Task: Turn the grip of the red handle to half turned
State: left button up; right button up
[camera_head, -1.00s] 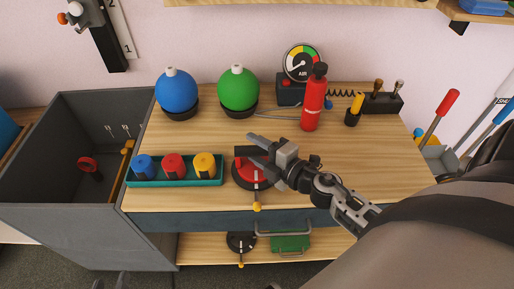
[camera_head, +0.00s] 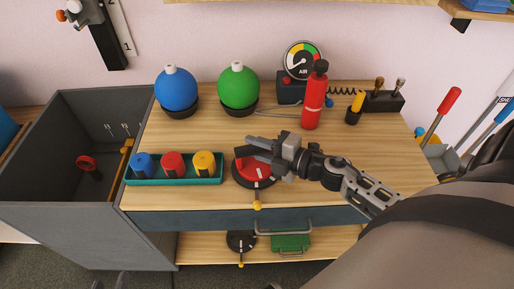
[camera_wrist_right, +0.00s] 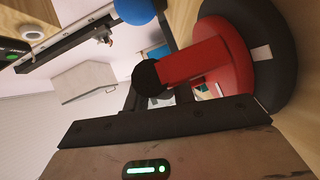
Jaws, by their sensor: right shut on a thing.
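The red handle (camera_head: 262,171) sits on a round black base at the front middle of the bench, with a white mark and a small yellow knob (camera_head: 257,206) on its front side. In the right wrist view its red bar (camera_wrist_right: 196,62) ends in a black round tip, and a white mark shows on the black disc. My right gripper (camera_head: 262,146) reaches in from the right, low over the handle, and is shut on its grip. The fingers partly cover the grip in the head view, so its exact angle is hard to read. My left gripper is not in view.
A teal tray (camera_head: 175,183) with blue, red and yellow cylinders stands just left of the handle. Behind are a blue ball (camera_head: 176,89), a green ball (camera_head: 238,88), a red bottle (camera_head: 314,97) and an air gauge (camera_head: 303,61). A grey bin (camera_head: 60,225) is at left.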

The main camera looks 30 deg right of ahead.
jog(key=shift+w+d+f+n+g+y+b, duration=0.1)
jog(key=shift+n+g+y+b, duration=0.4)
jog(key=shift+n+y, duration=0.45)
jog(key=n+g+y+b, duration=0.1)
jog(key=n+g+y, duration=0.1)
jog(key=shift+y, duration=0.35)
jog(key=shift+n+g+y+b, duration=0.3)
jog(key=shift+n+g+b, duration=0.1)
jog(key=shift+g, duration=0.1)
pick_arm(q)
jog(key=shift+g, duration=0.4)
jog(key=shift+w+d+f+b, duration=0.1)
jog(key=shift+d+f+b, duration=0.1)
jog(key=shift+f, duration=0.65)
jog(key=shift+s+d+f+b, duration=0.1)
jog(key=shift+d+f+b, duration=0.15)
jog(key=shift+f, duration=0.65)
jog(key=shift+w+d+f+b, duration=0.1)
jog(key=shift+d+f+b, duration=0.1)
jog(key=shift+f, duration=0.65)
pick_arm(e)
jog(key=shift+n+g+y, duration=0.6)
jog(key=shift+n+g, duration=0.15)
jog(key=shift+g, duration=0.25)
pick_arm(q)
jog(key=shift+a, duration=0.1)
pick_arm(e)
jog(key=o, duration=1)
